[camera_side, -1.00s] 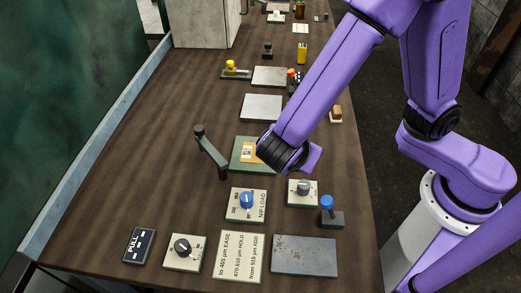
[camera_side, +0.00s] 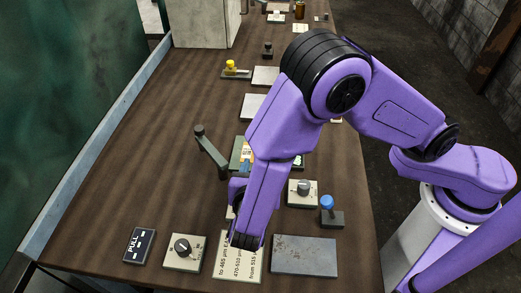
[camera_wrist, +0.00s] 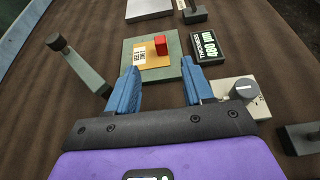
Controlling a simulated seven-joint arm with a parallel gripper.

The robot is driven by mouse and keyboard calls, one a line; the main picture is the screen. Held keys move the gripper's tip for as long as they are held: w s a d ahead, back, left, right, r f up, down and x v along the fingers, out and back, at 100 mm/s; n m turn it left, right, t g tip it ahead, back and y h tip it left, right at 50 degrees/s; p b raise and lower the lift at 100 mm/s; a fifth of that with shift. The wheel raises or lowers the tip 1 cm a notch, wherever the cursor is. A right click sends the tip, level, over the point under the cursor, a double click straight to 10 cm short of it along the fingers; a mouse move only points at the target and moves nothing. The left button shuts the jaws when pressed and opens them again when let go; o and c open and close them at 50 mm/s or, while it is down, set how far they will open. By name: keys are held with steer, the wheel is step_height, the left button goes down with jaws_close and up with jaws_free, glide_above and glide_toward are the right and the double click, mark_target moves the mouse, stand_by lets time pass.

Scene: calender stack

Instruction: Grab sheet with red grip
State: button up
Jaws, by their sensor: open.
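The tan-orange sheet (camera_wrist: 152,56) with a white printed label lies on a green square plate (camera_wrist: 172,40). Its red grip (camera_wrist: 160,45) is a small block standing at its far right part. My gripper (camera_wrist: 160,66) is open and empty, its two blue fingers spread apart. In the wrist view the fingers point toward the sheet, and the red grip lies between their lines, beyond the tips. In the side view a strip of the sheet (camera_side: 246,152) shows on the plate, but my arm hides the red grip.
A crank lever (camera_wrist: 75,63) stands left of the plate. A thickness display (camera_wrist: 208,47) and a grey knob box (camera_wrist: 244,92) are on the right. A blue-knobbed post (camera_side: 328,208), a rusty plate (camera_side: 304,256) and a dial box (camera_side: 184,252) are nearby.

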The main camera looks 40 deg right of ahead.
steer(key=x, duration=0.6)
steer(key=shift+r+x, duration=0.15)
steer(key=shift+x, duration=1.15)
steer(key=shift+r+x, duration=0.1)
steer(key=shift+x, duration=1.25)
steer(key=shift+d, duration=0.1)
jaws_close()
